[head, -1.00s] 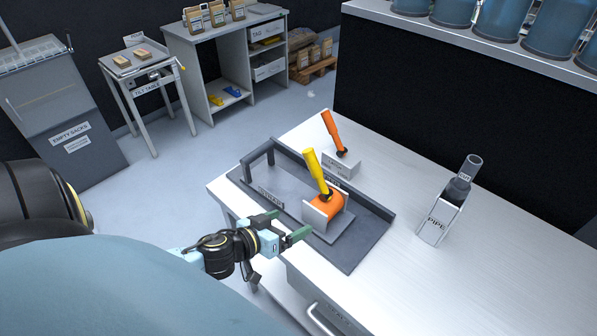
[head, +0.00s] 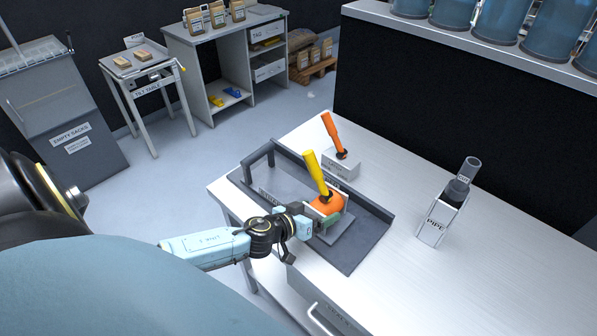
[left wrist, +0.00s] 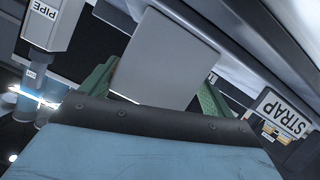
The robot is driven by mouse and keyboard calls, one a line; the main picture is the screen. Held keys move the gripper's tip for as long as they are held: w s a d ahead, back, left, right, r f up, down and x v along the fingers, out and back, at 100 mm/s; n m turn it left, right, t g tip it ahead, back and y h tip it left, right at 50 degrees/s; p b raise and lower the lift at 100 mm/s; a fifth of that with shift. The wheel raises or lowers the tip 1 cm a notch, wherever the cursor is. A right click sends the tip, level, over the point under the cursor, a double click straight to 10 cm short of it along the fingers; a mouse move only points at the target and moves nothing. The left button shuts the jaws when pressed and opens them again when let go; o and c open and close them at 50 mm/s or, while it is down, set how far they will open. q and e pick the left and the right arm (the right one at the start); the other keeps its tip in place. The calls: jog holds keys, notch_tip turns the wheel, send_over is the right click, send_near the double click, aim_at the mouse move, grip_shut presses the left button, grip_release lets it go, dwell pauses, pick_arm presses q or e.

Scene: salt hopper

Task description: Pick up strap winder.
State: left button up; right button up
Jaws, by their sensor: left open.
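The strap winder (head: 325,206), as I take it, has an orange body, a grey plate and an upright, slightly tilted yellow handle. It stands in a dark grey tray (head: 365,250) on the workbench. My left gripper (head: 322,222) is open at the winder's near side, and its arm hides part of the tray. In the left wrist view, a grey plate (left wrist: 165,62) shows between the two green fingers (left wrist: 155,92); I cannot tell whether they touch it. A STRAP label (left wrist: 283,115) shows at the right there. My right gripper is not in view.
An orange-handled tool (head: 334,135) stands in a small holder behind the tray. A PIPE holder (head: 435,222) with a grey tube stands to the right. The tray has a raised bar (head: 257,155) at its left end. The bench is clear at front right.

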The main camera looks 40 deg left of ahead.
pick_arm(q)
jog(key=shift+x, duration=1.55)
jog(key=c, duration=1.4)
jog(key=shift+r, duration=0.2)
jog(key=shift+c, duration=0.6)
